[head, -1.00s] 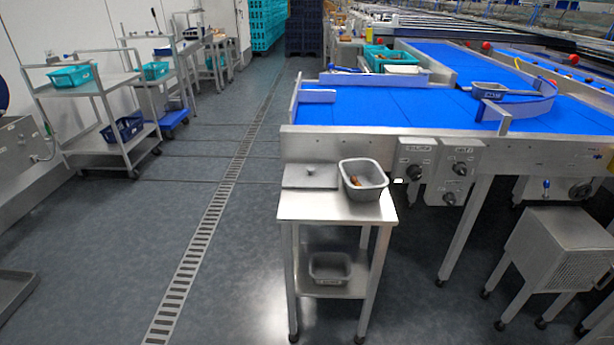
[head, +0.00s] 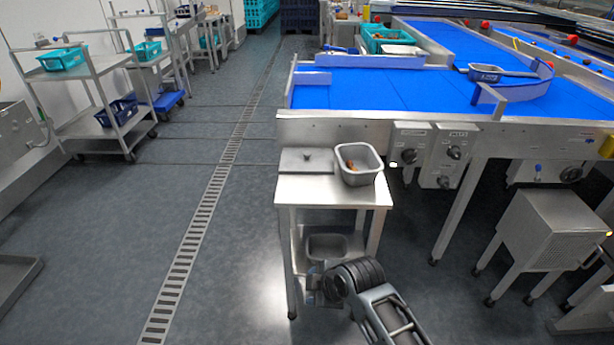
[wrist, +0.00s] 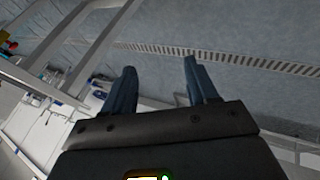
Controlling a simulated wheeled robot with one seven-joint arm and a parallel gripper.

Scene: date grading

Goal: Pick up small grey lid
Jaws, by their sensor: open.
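The small grey lid (head: 306,159) lies flat on the top of the small steel table (head: 330,190), left of a grey tub (head: 358,166), with a small knob in its middle. My gripper shows in the wrist view (wrist: 160,75), its two blue-grey fingers apart with nothing between them. In the head view my arm reaches in from the bottom, and my gripper (head: 312,282) is low by the table's front legs, below the tabletop and well below the lid. The lid cannot be made out in the wrist view.
The grey tub holds a few brown pieces. Another grey tub (head: 327,248) sits on the table's lower shelf, partly behind my arm. The blue conveyor (head: 380,90) stands behind the table. Open floor with a drain grate (head: 205,205) lies to the left.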

